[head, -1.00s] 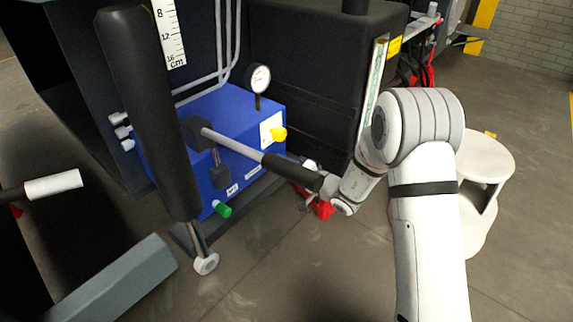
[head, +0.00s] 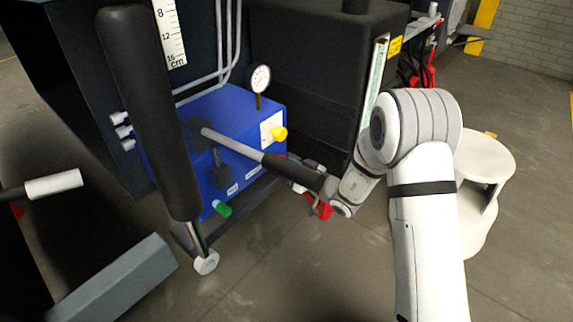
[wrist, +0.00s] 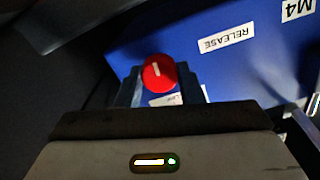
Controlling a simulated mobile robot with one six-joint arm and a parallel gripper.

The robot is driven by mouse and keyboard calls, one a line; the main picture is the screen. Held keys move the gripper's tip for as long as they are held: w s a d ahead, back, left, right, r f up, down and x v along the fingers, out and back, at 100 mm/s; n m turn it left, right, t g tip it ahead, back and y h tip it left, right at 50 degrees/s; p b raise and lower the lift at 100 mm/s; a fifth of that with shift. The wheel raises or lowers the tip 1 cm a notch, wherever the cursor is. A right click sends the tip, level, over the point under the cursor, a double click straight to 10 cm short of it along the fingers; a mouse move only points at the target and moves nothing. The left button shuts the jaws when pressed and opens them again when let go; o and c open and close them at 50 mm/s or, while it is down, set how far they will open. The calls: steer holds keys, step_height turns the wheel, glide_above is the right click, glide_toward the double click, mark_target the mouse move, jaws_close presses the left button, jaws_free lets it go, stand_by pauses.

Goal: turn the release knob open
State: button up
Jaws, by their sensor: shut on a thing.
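The red release knob (wrist: 159,74), with a short white line on its face, is in the upper middle of the wrist view. It sits beside the RELEASE label (wrist: 226,40). My gripper (wrist: 161,82) is shut on the knob, its dark blue fingers on either side of it. In the head view, my gripper (head: 316,188) is at the right end of the blue power unit (head: 240,118), partly behind the black-gripped lever. The knob is hidden there.
The lever (head: 235,142) sticks out from the blue unit towards my wrist. A gauge (head: 260,78), a yellow knob (head: 279,133) and a green knob (head: 222,209) are on or by the unit. A white step stool (head: 485,160) stands right of my arm.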

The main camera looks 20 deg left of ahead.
steer(key=shift+s+a+f+n, duration=0.1)
steer(key=shift+s+a+n, duration=0.05)
steer(key=shift+n, duration=0.55)
steer(key=o, duration=0.8)
steer(key=shift+c, duration=0.2)
steer(key=shift+o, duration=1.2)
steer(key=p+v, duration=0.2)
steer(key=v, duration=0.6)
steer(key=shift+c, duration=0.2)
